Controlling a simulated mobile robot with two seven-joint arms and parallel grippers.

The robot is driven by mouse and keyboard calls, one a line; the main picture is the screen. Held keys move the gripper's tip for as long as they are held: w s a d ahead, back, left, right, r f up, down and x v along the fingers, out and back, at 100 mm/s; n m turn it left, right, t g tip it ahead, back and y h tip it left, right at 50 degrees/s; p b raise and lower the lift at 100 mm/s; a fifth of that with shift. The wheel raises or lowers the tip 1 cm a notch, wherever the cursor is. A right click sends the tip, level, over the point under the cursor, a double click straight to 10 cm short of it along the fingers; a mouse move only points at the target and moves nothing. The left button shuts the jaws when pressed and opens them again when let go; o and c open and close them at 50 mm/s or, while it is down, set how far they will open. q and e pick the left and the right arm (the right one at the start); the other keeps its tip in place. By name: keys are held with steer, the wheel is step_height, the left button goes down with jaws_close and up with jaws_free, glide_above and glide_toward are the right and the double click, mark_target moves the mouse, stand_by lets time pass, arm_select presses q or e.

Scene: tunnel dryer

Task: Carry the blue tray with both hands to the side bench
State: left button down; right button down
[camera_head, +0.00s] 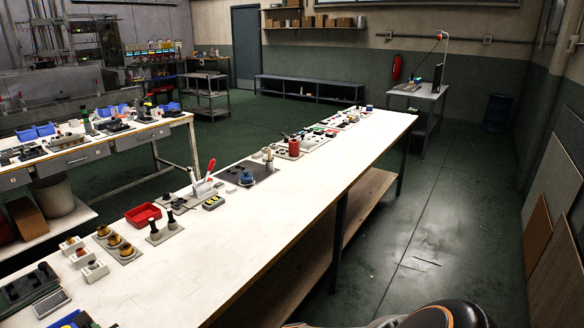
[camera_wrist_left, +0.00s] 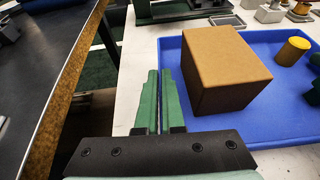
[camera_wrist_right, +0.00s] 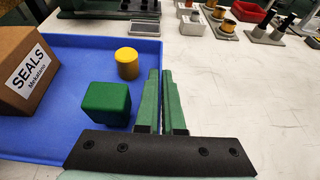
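The blue tray (camera_wrist_left: 288,40) carries a brown carton (camera_wrist_left: 222,70) labelled SEALS in the right wrist view, a yellow cylinder (camera_wrist_right: 127,63) and a green block (camera_wrist_right: 106,103). In the head view only a blue corner (camera_head: 76,319) shows at the bottom edge. My left gripper (camera_wrist_left: 159,72) has its green fingers close together around the tray's left rim. My right gripper (camera_wrist_right: 160,72) has its fingers close together around the right rim. The tray is over the white workbench (camera_head: 290,215); I cannot tell whether it touches. Neither gripper shows in the head view.
Fixtures, a red bin (camera_head: 143,215) and a small grey pad (camera_wrist_right: 137,28) stand beyond the tray. A dark-topped table (camera_wrist_left: 40,80) is at the left. A small table (camera_head: 418,92) and a low bench (camera_head: 308,83) stand far back. The floor right of the workbench is open.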

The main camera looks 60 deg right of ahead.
arm_select(q)
steer(key=shift+w+a+f, duration=0.1)
steer(key=shift+a+f, duration=0.1)
arm_select(e)
steer(key=shift+d+f, duration=0.15)
steer(key=shift+d, duration=0.05)
